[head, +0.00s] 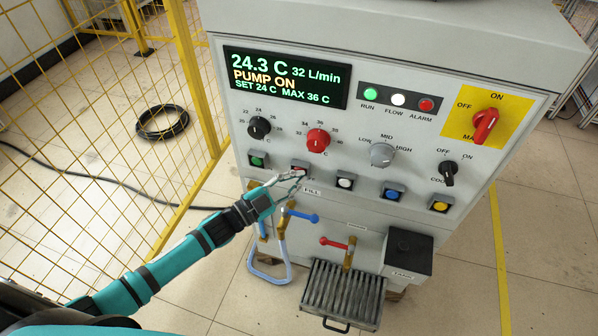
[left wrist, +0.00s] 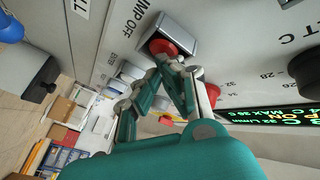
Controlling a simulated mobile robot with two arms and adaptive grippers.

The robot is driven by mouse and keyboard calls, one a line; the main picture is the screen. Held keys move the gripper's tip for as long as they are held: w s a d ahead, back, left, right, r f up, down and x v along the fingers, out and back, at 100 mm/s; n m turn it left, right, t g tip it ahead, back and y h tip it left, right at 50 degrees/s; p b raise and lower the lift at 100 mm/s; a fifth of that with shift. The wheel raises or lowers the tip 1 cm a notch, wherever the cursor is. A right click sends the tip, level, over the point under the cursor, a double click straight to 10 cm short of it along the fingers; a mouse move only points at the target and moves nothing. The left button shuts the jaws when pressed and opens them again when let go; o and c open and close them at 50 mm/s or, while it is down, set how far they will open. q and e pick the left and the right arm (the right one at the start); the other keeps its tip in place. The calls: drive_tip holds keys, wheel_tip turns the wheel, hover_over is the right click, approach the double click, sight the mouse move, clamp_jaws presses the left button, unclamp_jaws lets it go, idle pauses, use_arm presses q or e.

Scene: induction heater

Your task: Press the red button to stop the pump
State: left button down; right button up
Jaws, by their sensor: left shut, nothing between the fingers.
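The red button sits in a square grey housing (left wrist: 180,32) labelled PUMP OFF on the sloped front panel. In the left wrist view the red cap (left wrist: 160,46) shows just beyond my fingertips. In the head view my gripper mostly covers the housing (head: 299,163). My left gripper (head: 299,173) is shut and empty, its tips right at the button; it also shows in the left wrist view (left wrist: 175,64). I cannot tell whether the tips touch the cap. The display (head: 286,78) reads PUMP ON, 24.3 C and 32 L/min. My right gripper is not in view.
A green button (head: 257,160) is left of the red one, a white button (head: 345,183) right of it. The red knob (head: 318,140) is just above. Below are a blue-handled valve (head: 302,216) and a red-handled valve (head: 333,243). A yellow mesh fence (head: 110,120) stands at left.

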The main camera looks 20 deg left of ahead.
use_arm(q)
drive_tip(key=shift+w, duration=0.35)
drive_tip(key=shift+s, duration=0.15)
idle(0.5)
drive_tip(key=shift+s+p, duration=0.35)
drive_tip(key=shift+s, duration=0.4)
drive_tip(key=shift+s, duration=0.1)
drive_tip(key=shift+s+p, duration=1.05)
drive_tip(key=shift+s, duration=1.4)
